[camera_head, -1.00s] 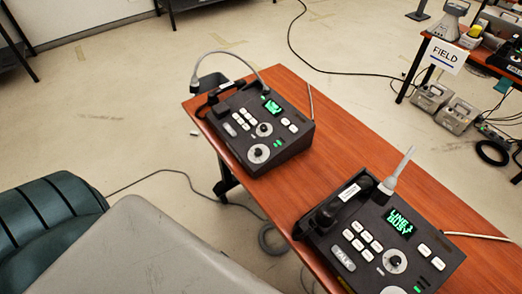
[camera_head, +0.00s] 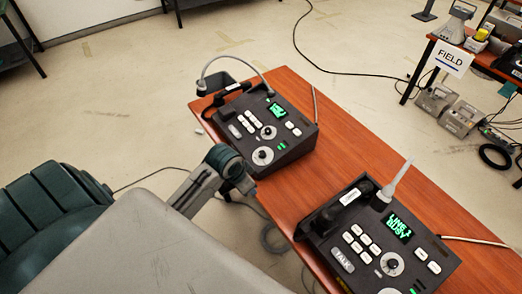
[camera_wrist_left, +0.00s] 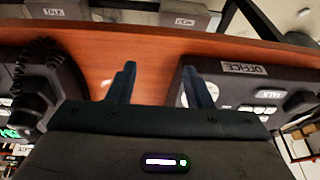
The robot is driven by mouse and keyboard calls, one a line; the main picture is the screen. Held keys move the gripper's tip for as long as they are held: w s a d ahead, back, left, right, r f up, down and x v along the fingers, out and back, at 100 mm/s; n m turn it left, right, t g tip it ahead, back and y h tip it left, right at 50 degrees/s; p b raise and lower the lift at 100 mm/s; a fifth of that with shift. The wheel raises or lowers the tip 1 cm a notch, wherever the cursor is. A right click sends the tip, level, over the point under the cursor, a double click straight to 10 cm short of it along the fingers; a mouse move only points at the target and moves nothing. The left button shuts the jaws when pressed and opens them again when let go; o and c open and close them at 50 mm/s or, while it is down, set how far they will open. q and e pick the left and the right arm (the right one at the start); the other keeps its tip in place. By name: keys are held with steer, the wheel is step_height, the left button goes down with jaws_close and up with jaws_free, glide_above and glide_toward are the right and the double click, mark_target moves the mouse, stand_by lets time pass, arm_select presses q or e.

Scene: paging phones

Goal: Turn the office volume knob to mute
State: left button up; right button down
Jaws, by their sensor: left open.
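A dark desk phone (camera_head: 290,150) with two round pale-faced knobs, one upper (camera_head: 268,131) and one lower (camera_head: 263,156), stands at the far end of the table. A second phone (camera_head: 345,262) stands nearer, with a similar knob (camera_head: 391,264). Their labels are unreadable in the head view. My left arm reaches toward the far phone's front left; its fingers cannot be made out there. In the left wrist view my left gripper (camera_wrist_left: 160,90) is open and empty, with a phone labelled OFFICE (camera_wrist_left: 243,70) on the right, partly behind a finger. Its knob is not clear.
The brown wooden table (camera_head: 335,160) has bare top between the phones. Another phone with a coiled cord (camera_wrist_left: 40,80) is at left in the wrist view. A FIELD sign (camera_head: 450,58) marks another table at the upper right. Cables lie on the floor.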

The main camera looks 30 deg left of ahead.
arm_select(q)
steer(key=m, duration=0.1)
glide_toward(262, 153)
steer(key=r, duration=0.1)
steer(key=a+h, duration=0.1)
steer(key=p+x, duration=0.2)
steer(key=x, duration=0.6)
steer(key=shift+f+p, duration=0.2)
steer(key=shift+p, duration=0.1)
steer(key=shift+w+d+f, duration=0.1)
steer(key=shift+w+f, duration=0.1)
steer(key=shift+f, duration=0.4)
